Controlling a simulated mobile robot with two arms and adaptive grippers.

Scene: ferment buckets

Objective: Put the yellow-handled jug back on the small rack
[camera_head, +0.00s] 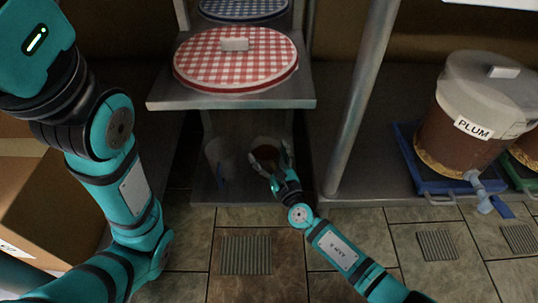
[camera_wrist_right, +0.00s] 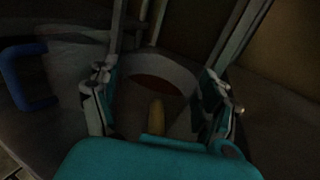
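The yellow-handled jug (camera_head: 265,148) stands low in the small rack, under its middle shelf (camera_head: 232,99), with dark red inside its pale rim. Its yellow handle (camera_wrist_right: 157,116) shows in the right wrist view and points toward my palm. My right gripper (camera_head: 270,163) is at the jug's near side. Its two fingers are spread wide, one on each side of the handle, with dark gaps between them and it. The jug's lower part is hidden by the gripper and shadow. My left arm comes in from the left, but its gripper is out of view.
A blue-handled jug (camera_head: 218,160) stands just left; its handle (camera_wrist_right: 28,76) shows in the right wrist view. A checked red lid (camera_head: 236,66) lies above. A metal post (camera_head: 357,105) and a PLUM bucket (camera_head: 465,120) stand right. A cardboard box (camera_head: 50,205) is left.

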